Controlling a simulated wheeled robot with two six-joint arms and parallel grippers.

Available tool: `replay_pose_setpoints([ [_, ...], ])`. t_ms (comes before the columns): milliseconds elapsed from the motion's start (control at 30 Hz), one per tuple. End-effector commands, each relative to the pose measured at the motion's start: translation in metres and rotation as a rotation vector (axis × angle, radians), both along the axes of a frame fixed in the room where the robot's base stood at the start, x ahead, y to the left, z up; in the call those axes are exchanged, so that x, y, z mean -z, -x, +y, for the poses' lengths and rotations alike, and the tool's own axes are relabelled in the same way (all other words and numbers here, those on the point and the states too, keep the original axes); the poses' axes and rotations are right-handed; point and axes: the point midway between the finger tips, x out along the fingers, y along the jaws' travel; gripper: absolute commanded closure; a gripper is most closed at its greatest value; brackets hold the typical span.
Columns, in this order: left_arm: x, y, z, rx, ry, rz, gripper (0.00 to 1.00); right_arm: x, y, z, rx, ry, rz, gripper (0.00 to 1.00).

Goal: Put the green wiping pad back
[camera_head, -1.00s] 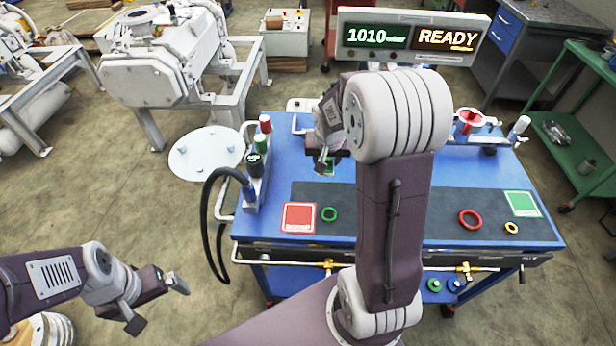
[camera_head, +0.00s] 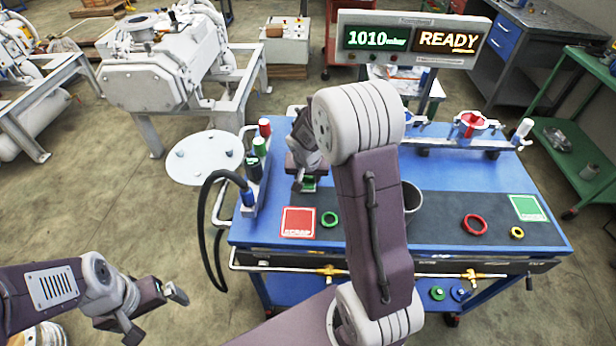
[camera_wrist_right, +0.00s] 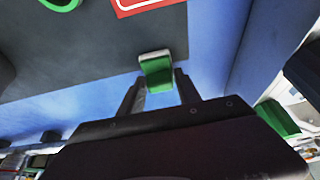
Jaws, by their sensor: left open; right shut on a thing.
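The green wiping pad (camera_head: 310,183) is at the tips of my right gripper (camera_head: 304,184), over the left part of the blue workbench (camera_head: 450,172). In the right wrist view the pad (camera_wrist_right: 157,72) shows green with a pale edge, between the two fingers of the right gripper (camera_wrist_right: 158,86), which is shut on it. I cannot tell the gap between pad and bench top. My left gripper (camera_head: 156,313) is open and empty, off the bench at the lower left.
A red SCRAP card (camera_head: 298,222) and a green ring (camera_head: 329,219) lie near the pad. A rack of coloured bottles (camera_head: 257,160) with a black hose (camera_head: 208,215) stands left. A grey cup (camera_head: 413,198) is partly hidden by my right arm. A red ring (camera_head: 475,224) lies further right.

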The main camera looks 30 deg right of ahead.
Motion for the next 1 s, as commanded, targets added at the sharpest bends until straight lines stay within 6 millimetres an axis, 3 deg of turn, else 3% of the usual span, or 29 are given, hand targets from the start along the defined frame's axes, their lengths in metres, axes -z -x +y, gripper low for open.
replay_pose_setpoints([
  [33, 0.004, 0.0, 0.0, 0.0, 0.0, 0.0, 0.0, 0.003, 0.0, 0.0, 0.0, 0.0, 0.0, 1.0],
  [67, 0.004, 0.0, 0.0, 0.0, 0.0, 0.0, 0.0, 0.003, 0.0, 0.0, 0.0, 0.0, 0.0, 0.57],
  [133, 0.002, 0.0, 0.0, 0.0, 0.0, 0.0, 0.0, 0.002, 0.0, 0.0, 0.0, 0.0, 0.0, 0.38],
  [533, -0.005, 0.0, 0.0, 0.0, 0.0, 0.0, 0.0, -0.007, 0.0, 0.0, 0.0, 0.001, -0.001, 0.38],
  [1000, -0.025, 0.0, 0.0, 0.0, 0.0, 0.0, 0.0, -0.102, 0.035, 0.022, -0.001, 0.0, -0.004, 0.38],
])
